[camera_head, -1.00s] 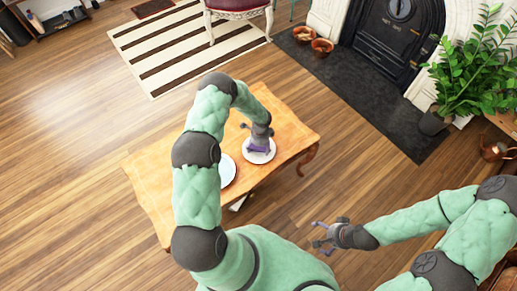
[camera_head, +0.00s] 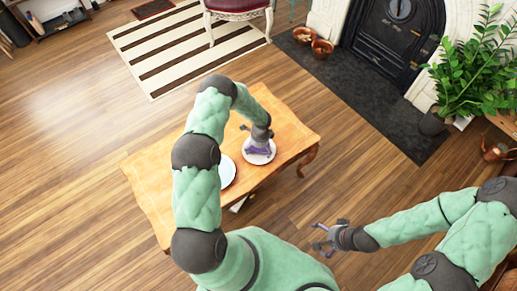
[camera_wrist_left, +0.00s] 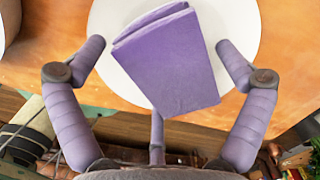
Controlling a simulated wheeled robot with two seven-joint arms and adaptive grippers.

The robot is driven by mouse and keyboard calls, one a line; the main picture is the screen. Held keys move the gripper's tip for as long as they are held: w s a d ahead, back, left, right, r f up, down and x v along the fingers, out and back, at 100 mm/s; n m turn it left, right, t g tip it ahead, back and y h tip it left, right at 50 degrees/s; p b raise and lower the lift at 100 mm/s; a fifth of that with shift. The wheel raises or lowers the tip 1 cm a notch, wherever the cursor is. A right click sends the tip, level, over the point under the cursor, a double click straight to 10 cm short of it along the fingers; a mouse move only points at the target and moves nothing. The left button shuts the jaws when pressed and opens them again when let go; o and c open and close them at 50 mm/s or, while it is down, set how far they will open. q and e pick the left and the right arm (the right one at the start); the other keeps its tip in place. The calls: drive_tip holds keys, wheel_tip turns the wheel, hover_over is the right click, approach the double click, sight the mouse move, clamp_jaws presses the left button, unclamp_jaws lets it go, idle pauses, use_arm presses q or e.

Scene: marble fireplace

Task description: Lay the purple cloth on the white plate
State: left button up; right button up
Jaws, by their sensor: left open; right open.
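The purple cloth (camera_wrist_left: 170,60) is a folded piece lying on a white plate (camera_wrist_left: 112,72) in the left wrist view; its lower corner reaches over the plate's near edge. In the head view this plate (camera_head: 268,159) is on the wooden table, under my left gripper (camera_head: 258,147), which largely hides the cloth. In the left wrist view the fingers of my left gripper (camera_wrist_left: 159,48) are spread wide on both sides of the cloth, apart from it. My right gripper (camera_head: 318,239) is open and empty, out beyond the table's near side.
A second pale plate (camera_head: 227,171) lies on the wooden table (camera_head: 150,181), beside my left arm. A striped rug (camera_head: 175,50), a fireplace (camera_head: 395,45) and a potted plant (camera_head: 470,75) are further off.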

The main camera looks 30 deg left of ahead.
use_arm(q)
drive_tip(key=shift+r+p, duration=0.55)
wheel_tip(320, 180, up, 11)
drive_tip(key=p, duration=0.4)
drive_tip(key=s+d+f+n+h, duration=0.1)
drive_tip(key=s+d+n+h, duration=0.15)
drive_tip(key=s+d, duration=0.4)
drive_tip(key=s+d+f+n+h, duration=0.15)
drive_tip(key=s+d+n, duration=0.25)
drive_tip(key=d, duration=0.5)
drive_tip(key=s+d+r+n, duration=0.1)
drive_tip(key=s+d+n, duration=0.2)
drive_tip(key=s, duration=0.3)
drive_tip(key=s+d+r+n, duration=0.1)
drive_tip(key=s+d+n, duration=0.2)
drive_tip(key=s+n, duration=0.3)
drive_tip(key=shift+s+d+r+t+h, duration=0.3)
drive_tip(key=shift+s+d+r, duration=0.05)
drive_tip(key=shift+s, duration=0.1)
drive_tip(key=shift+n, duration=0.25)
